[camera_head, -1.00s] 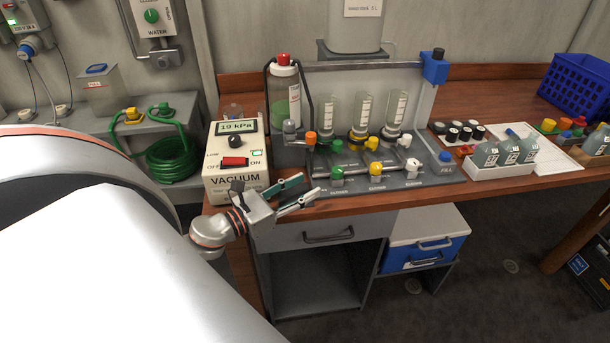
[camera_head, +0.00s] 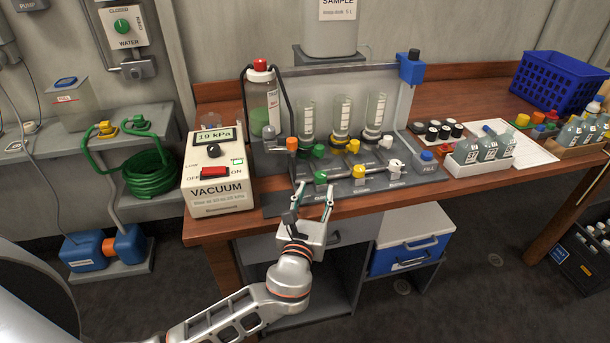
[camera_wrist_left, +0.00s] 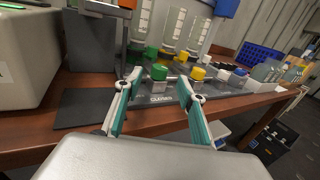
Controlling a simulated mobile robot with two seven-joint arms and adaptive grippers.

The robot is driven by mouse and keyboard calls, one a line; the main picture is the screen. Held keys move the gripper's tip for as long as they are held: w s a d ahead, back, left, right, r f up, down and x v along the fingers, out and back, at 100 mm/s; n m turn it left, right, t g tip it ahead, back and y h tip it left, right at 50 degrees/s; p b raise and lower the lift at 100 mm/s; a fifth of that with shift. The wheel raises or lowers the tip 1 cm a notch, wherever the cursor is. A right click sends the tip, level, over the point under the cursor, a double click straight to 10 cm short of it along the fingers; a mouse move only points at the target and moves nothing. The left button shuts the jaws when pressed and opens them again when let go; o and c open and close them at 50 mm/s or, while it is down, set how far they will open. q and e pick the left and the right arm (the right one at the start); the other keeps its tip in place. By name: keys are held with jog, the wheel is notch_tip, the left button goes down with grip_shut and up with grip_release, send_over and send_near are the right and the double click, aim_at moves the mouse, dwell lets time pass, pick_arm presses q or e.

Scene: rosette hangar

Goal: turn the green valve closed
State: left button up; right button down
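A manifold on the bench has two green knobs: a front green knob (camera_head: 320,177) and a rear one (camera_head: 319,150). The front green knob also shows in the left wrist view (camera_wrist_left: 158,72). My left gripper (camera_head: 315,190) is open and empty just in front of the front green knob. In the left wrist view its fingers (camera_wrist_left: 160,88) stand to either side of the line to that knob, which lies beyond the tips. I cannot tell which green knob the task means. A round green knob (camera_head: 122,25) is also on the water panel on the wall. My right gripper is not in view.
Yellow knobs (camera_head: 353,146), an orange knob (camera_head: 292,144) and white fittings crowd the manifold, with glass cylinders (camera_head: 342,118) behind. The vacuum box (camera_head: 215,198) stands to the left. A blue and white case (camera_head: 405,262) sits below the bench.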

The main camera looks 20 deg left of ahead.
aim_at(319, 179)
pick_arm(q)
jog(key=w, duration=0.5)
jog(key=w+a, duration=0.1)
jog(key=w, duration=0.1)
jog(key=shift+w, duration=0.35)
grip_shut()
